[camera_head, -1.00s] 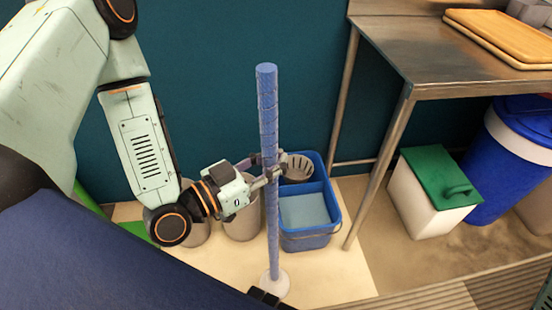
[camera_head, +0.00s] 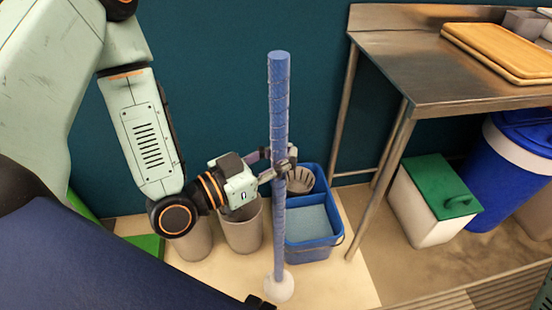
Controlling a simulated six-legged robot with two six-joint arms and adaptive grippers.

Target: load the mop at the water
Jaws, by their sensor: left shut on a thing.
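My left gripper (camera_head: 283,170) is shut on the blue handle of the mop (camera_head: 279,110), around its middle. The mop stands nearly upright, with its pale round head (camera_head: 279,287) low at or near the floor; I cannot tell whether it touches. A blue mop bucket (camera_head: 309,251) stands behind and to the right of the handle. Its front part holds light-blue water (camera_head: 309,223), and a grey wringer basket (camera_head: 302,181) sits in its back part, partly hidden by the gripper. The mop head is in front of the bucket, outside it. My right gripper is not in view.
Two grey bins (camera_head: 243,228) stand left of the bucket. A metal table (camera_head: 440,80) with wooden trays (camera_head: 500,50) stands at the right, its leg close to the bucket. A white bin with a green lid (camera_head: 435,187) and a blue barrel (camera_head: 505,180) are under it.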

